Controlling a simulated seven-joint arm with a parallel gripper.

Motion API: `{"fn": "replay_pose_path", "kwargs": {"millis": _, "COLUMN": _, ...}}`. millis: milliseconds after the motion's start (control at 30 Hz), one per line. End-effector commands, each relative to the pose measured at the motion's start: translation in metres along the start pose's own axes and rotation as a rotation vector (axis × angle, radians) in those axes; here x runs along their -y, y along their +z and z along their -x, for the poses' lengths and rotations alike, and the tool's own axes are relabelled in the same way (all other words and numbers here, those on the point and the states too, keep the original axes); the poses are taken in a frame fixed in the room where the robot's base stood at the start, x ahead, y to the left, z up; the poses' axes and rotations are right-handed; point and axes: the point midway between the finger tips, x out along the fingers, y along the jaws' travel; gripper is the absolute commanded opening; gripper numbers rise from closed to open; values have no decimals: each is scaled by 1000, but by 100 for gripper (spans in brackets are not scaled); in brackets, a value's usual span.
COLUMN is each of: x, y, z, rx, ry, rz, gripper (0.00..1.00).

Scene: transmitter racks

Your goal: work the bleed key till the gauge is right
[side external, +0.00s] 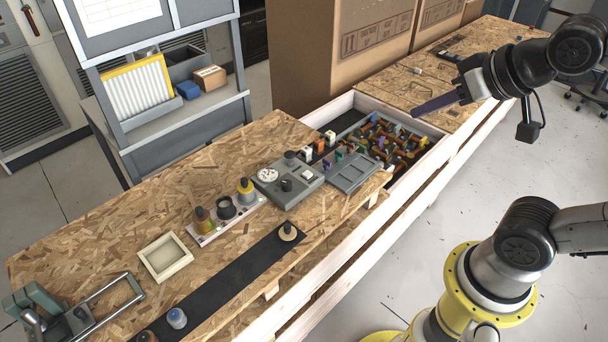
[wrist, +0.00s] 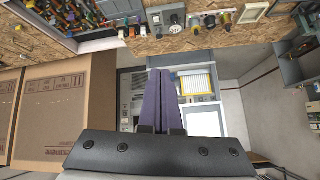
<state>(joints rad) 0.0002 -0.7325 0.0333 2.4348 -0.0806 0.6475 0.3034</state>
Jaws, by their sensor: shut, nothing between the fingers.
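A grey box (side external: 289,180) stands on the chipboard bench in the side view, with a round white gauge (side external: 267,175) on its left part. The gauge reading is too small to make out. Black knobs (side external: 287,185) sit on the box; I cannot tell which is the bleed key. The box also shows at the top of the wrist view (wrist: 172,19). My gripper (side external: 416,112) has long purple fingers and is raised to the right of the box, well apart from it. In the wrist view, its fingers (wrist: 160,72) are together and empty.
A wooden bin (side external: 345,104) of mixed parts lies beyond the box, with a grey recessed tray (side external: 354,173) beside it. A black mat (side external: 230,282) runs along the front. Large cardboard boxes (side external: 340,45) rise behind.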

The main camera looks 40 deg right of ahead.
Motion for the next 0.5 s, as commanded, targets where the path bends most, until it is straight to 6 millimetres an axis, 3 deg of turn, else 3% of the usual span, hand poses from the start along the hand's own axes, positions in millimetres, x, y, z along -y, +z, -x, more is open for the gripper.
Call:
{"fn": "replay_pose_path", "kwargs": {"millis": 100, "x": 6, "y": -50, "z": -19, "rx": -111, "ry": -4, "rz": -103, "gripper": 0}}
{"fn": "replay_pose_path", "kwargs": {"millis": 300, "x": 19, "y": -120, "z": -74, "rx": -235, "ry": -51, "rz": -246, "gripper": 0}}
{"fn": "replay_pose_path", "kwargs": {"millis": 500, "x": 31, "y": -156, "z": -155, "rx": -264, "ry": -129, "rz": -350, "gripper": 0}}
